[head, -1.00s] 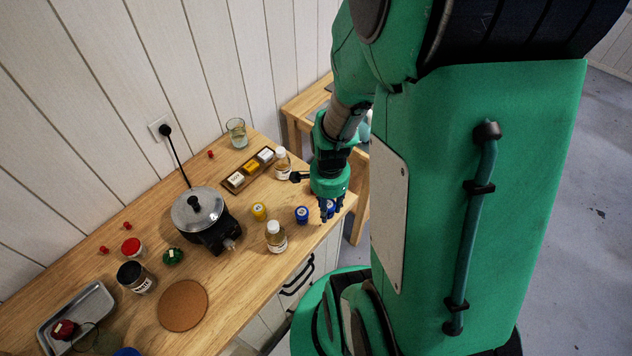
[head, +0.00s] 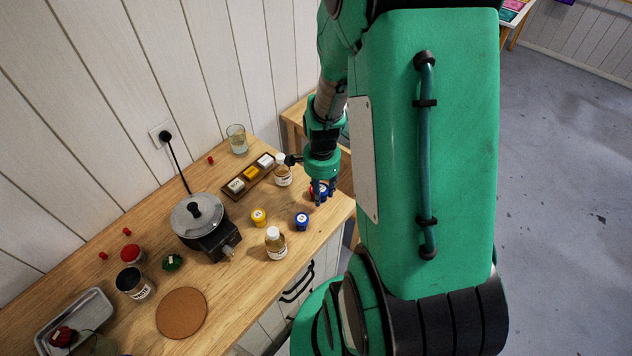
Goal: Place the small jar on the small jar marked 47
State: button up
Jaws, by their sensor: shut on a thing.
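My gripper (head: 322,192) is at the right end of the wooden worktop, fingers pointing down. It is shut on a small blue jar (head: 321,189), largely hidden by the fingers. A patch of red shows at its left; I cannot tell whether that is another jar. A second small blue jar (head: 302,221) with a pale label stands upright on the worktop, below and left of my gripper and apart from it. A small yellow jar (head: 259,218) stands further left. The number 47 is not readable on any jar, and the held jar's height above the worktop is unclear.
A white-capped bottle (head: 276,243) stands near the front edge, another bottle (head: 283,172) just left of my gripper. Behind are a wooden tray of small blocks (head: 232,194) and a glass (head: 237,138). A lidded pot on a heater (head: 198,216) stands left.

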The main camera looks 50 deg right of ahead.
jog(key=w+d, duration=0.1)
jog(key=w, duration=0.1)
jog(key=w+d, duration=0.3)
jog(key=w, duration=0.1)
jog(key=shift+d+f, duration=0.3)
jog(key=shift+d, duration=0.05)
jog(key=shift+s+f, duration=0.1)
jog(key=shift+f, duration=1.7)
jog(key=shift+f, duration=0.15)
jog(key=o, duration=1.2)
notch_tip(320, 180, up, 12)
jog(key=shift+r, duration=0.2)
